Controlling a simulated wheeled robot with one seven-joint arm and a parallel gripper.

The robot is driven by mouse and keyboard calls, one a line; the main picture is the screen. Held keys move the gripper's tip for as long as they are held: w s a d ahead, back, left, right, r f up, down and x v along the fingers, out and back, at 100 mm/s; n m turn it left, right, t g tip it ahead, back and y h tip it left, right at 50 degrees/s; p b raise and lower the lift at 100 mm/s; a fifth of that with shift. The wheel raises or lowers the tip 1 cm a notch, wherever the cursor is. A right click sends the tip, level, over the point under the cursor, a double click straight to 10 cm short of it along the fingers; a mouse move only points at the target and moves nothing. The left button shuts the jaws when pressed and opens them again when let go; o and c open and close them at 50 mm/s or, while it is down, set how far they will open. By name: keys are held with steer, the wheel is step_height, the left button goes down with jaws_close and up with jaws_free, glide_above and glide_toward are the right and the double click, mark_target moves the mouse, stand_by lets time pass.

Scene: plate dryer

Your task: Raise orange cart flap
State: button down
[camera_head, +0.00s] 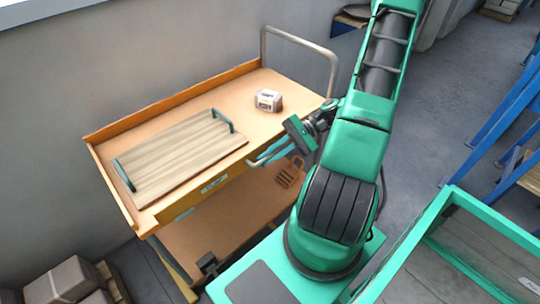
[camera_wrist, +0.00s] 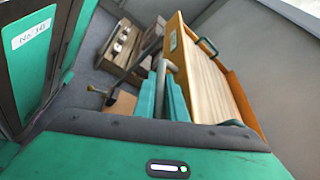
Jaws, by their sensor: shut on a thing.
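The orange cart (camera_head: 262,82) stands left of centre in the head view, with low raised walls along its back and left edges. Its front flap (camera_head: 215,184), a yellow-orange panel with pale labels, hangs along the front edge below the top. My gripper (camera_head: 262,157) is at the right part of that front side. In the wrist view my gripper (camera_wrist: 165,92) has its teal fingers close together around a grey rounded bar (camera_wrist: 169,67) beside the orange panel (camera_wrist: 178,30). How the bar joins the flap is hidden.
A wooden board (camera_head: 178,155) with green handles and a small white box (camera_head: 269,100) lie on the cart top. A grey push handle (camera_head: 300,40) rises at its far end. A green-framed bin (camera_head: 470,235) and blue racks (camera_head: 505,105) stand right. Boxes (camera_head: 68,282) lie lower left.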

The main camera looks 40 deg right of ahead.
steer(key=shift+w, duration=0.15)
steer(key=c, duration=2.1)
jaws_free()
steer(key=shift+d, duration=0.1)
steer(key=v, duration=1)
steer(key=shift+d+r, duration=0.15)
steer(key=shift+d, duration=0.15)
